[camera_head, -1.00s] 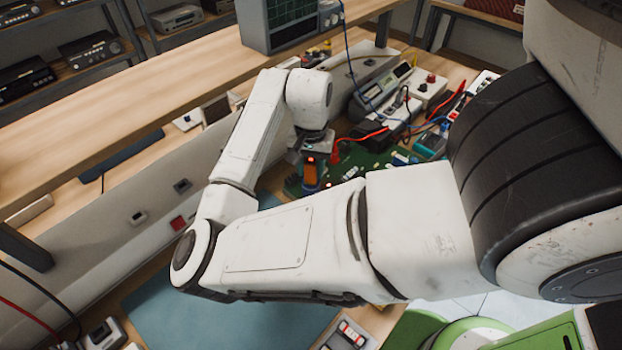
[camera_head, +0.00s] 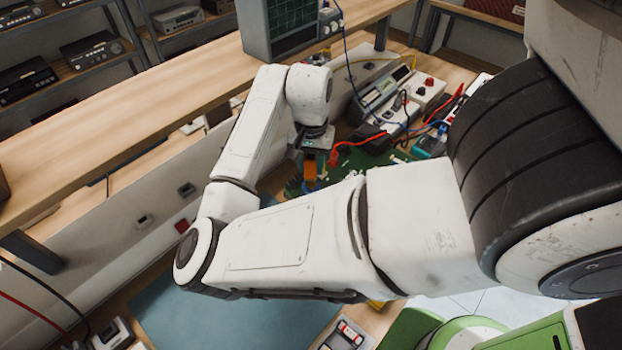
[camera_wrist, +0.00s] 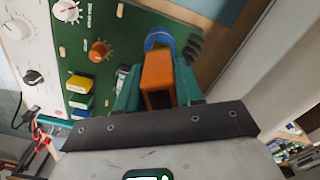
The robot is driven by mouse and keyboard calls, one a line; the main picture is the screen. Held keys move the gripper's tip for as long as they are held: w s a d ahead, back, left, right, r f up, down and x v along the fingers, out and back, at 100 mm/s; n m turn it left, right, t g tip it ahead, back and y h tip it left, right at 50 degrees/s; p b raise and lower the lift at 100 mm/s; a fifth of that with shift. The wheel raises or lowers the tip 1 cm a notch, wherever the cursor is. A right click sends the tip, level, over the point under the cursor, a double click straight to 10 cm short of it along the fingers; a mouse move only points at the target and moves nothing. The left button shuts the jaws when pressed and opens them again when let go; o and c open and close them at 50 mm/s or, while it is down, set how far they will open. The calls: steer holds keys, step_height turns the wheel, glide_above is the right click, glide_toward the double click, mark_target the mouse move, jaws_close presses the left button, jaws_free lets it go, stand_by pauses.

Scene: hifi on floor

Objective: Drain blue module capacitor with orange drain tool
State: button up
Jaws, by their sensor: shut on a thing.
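The orange drain tool (camera_wrist: 158,80) is held between the teal fingers of my gripper (camera_wrist: 158,92) in the wrist view. It also shows in the head view (camera_head: 310,168) under my wrist. A blue round part (camera_wrist: 158,38), which looks like the blue module's capacitor, lies right at the far end of the tool on the green board (camera_wrist: 118,35). Whether the tool touches it I cannot tell. In the head view my own arm hides much of the board (camera_head: 372,156).
A white panel with knobs (camera_wrist: 30,55) borders the board. Red leads (camera_head: 355,142) and bench instruments (camera_head: 385,92) stand behind. A blue mat (camera_head: 230,315) lies clear in front.

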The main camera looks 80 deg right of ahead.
steer(key=shift+r+p, duration=2.15)
steer(key=shift+r, duration=0.4)
steer(key=shift+s+f, duration=0.1)
